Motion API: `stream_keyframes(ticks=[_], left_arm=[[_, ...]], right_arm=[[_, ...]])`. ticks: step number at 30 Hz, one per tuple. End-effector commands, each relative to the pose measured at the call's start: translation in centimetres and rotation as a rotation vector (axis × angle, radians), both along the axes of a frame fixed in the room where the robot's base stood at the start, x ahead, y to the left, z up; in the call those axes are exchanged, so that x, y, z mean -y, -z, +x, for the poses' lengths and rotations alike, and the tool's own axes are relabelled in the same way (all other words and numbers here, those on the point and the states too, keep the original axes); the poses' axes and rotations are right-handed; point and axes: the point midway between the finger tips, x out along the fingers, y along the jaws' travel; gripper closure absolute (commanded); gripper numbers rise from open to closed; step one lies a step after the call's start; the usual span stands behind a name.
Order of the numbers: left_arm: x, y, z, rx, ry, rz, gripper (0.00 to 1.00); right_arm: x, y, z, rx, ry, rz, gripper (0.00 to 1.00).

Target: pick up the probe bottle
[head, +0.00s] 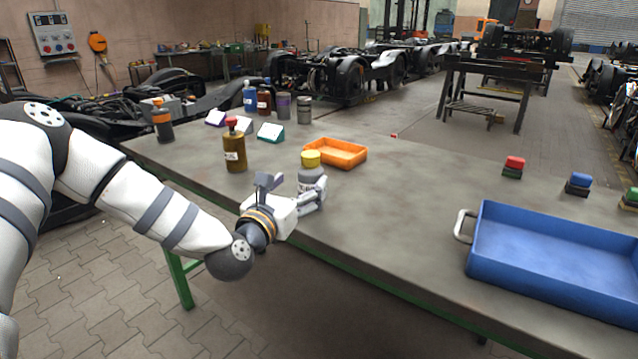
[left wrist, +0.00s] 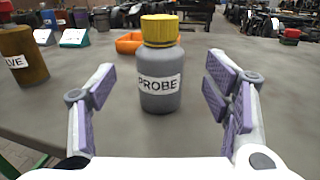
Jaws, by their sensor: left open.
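The probe bottle (head: 312,172) is grey with a yellow cap and stands upright on the table (head: 410,190) near its front edge. In the left wrist view the probe bottle (left wrist: 160,85) shows a white label reading PROBE. My left gripper (head: 308,198) is at the bottle, low over the table's front edge. In the left wrist view my left gripper (left wrist: 165,100) is open, with one purple-padded finger on each side of the bottle and gaps between pads and bottle. My right gripper is not in view.
A brown bottle (head: 235,153) stands left of the probe bottle, and an orange tray (head: 347,158) lies behind it. A blue tray (head: 560,270) is at the right. Several bottles stand farther back. The table between the two trays is mostly clear.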

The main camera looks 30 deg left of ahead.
Motion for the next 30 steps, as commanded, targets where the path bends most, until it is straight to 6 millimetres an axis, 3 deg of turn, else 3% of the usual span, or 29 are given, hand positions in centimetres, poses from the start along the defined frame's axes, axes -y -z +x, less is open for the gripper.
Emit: stream_keyframes(ticks=[10, 18, 26, 30], left_arm=[[-0.9, -0.1, 5.5, -0.006, 0.002, 0.003, 0.29], [-1.1, -0.3, 6.2, -0.004, 0.001, -0.002, 0.29], [-1.0, -0.3, 6.2, -0.004, 0.001, -0.001, 0.85], [-1.0, -0.3, 6.2, -0.003, 0.001, 0.0, 0.85]], right_arm=[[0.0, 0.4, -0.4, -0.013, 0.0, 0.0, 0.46], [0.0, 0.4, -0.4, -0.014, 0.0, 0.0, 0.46], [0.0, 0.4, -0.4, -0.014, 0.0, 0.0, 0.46], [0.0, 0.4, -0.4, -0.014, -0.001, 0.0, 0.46]])
